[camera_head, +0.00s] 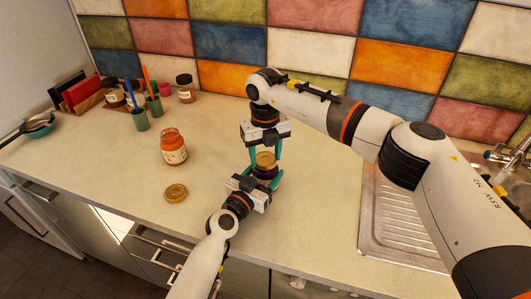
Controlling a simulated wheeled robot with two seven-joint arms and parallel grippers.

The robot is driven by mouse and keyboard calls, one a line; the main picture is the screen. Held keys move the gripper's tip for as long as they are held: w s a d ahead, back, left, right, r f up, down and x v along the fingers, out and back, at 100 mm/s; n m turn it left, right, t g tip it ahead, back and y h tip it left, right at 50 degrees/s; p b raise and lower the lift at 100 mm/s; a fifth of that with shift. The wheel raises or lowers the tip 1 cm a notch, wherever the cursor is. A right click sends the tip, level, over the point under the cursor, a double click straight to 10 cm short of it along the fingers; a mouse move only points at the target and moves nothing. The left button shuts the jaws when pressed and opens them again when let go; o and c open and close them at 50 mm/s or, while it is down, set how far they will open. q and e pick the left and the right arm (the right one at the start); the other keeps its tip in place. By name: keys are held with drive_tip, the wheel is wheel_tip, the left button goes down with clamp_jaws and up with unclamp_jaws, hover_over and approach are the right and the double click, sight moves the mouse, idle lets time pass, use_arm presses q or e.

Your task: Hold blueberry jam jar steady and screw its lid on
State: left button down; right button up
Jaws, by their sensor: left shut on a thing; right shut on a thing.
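The blueberry jam jar (265,173) is dark purple and stands upright near the middle of the counter, partly hidden by my grippers. Its golden lid (265,158) sits at the jar's mouth; I cannot tell whether it is threaded. My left gripper (264,178) reaches in from the front and is shut around the jar's body. My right gripper (265,156) points down from above, its teal fingers shut on either side of the lid.
An open orange jam jar (173,148) stands to the left, with another golden lid (176,193) lying in front of it. Cups with utensils (139,119) and small jars (185,90) stand at the back left. A metal sink drainer (385,235) is at right.

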drive_tip(key=o, duration=1.1)
drive_tip(key=shift+c, duration=0.2)
drive_tip(key=shift+r, duration=2.3)
drive_tip(key=shift+c, duration=0.3)
drive_tip(key=n, duration=0.1)
drive_tip(key=r+n, duration=0.1)
drive_tip(key=n, duration=0.3)
drive_tip(key=shift+r, duration=0.4)
drive_tip(key=n, duration=0.1)
drive_tip(key=r+n, duration=0.1)
drive_tip(key=n, duration=0.3)
drive_tip(key=shift+r, duration=0.35)
drive_tip(key=shift+f, duration=0.1)
drive_tip(key=shift+f, duration=3.95)
